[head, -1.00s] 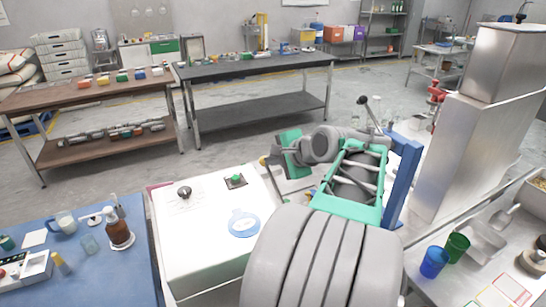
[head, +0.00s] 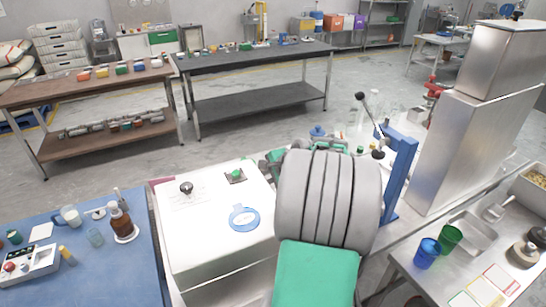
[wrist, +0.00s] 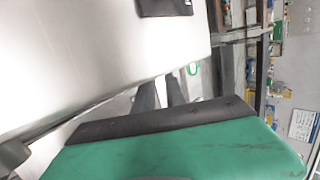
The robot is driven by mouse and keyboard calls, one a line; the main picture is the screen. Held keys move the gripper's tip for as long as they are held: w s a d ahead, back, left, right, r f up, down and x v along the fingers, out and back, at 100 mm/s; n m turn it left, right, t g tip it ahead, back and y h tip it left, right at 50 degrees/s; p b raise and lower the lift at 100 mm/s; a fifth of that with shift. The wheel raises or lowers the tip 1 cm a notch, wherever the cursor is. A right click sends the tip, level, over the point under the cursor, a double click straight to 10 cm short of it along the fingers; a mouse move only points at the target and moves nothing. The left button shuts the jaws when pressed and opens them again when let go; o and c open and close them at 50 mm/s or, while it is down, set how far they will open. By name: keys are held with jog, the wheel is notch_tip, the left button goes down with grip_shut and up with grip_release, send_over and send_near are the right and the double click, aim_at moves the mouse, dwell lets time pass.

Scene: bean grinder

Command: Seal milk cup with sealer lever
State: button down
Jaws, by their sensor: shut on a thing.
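The sealer lever is a thin rod with a black ball knob (head: 360,96), rising behind my arm beside a blue upright frame (head: 402,172) in the head view. A second dark knob (head: 378,154) shows lower on it. I cannot pick out the milk cup with certainty. My arm's grey and green links cover the area in front of the lever. The wrist view shows my gripper's two dark fingers (wrist: 160,92) beyond a green housing, close together. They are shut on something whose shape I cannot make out. The head view hides the fingers.
A white box-like counter (head: 210,240) with a black knob and green button is left of my arm. A tall steel cabinet (head: 462,150) is at right. Blue (head: 427,254) and green cups (head: 448,238) stand at front right.

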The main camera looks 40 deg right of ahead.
jog(key=shift+s+a+f+g+p, duration=0.15)
jog(key=shift+f+g+p, duration=0.25)
jog(key=shift+f, duration=0.55)
jog(key=shift+s+a+f+g, duration=0.15)
jog(key=shift+s+f+g, duration=0.15)
jog(key=shift+f, duration=0.25)
jog(key=shift+f+y, duration=0.15)
jog(key=shift+y, duration=0.15)
jog(key=r+p, duration=0.1)
jog(key=r, duration=0.1)
jog(key=r+p, duration=0.2)
jog(key=w+d+r+p, duration=0.1)
jog(key=shift+r+p, duration=0.4)
notch_tip(320, 180, up, 10)
jog(key=s+d+b, duration=0.1)
jog(key=s+b, duration=0.1)
jog(key=shift+s+d, duration=0.2)
jog(key=shift+s, duration=0.1)
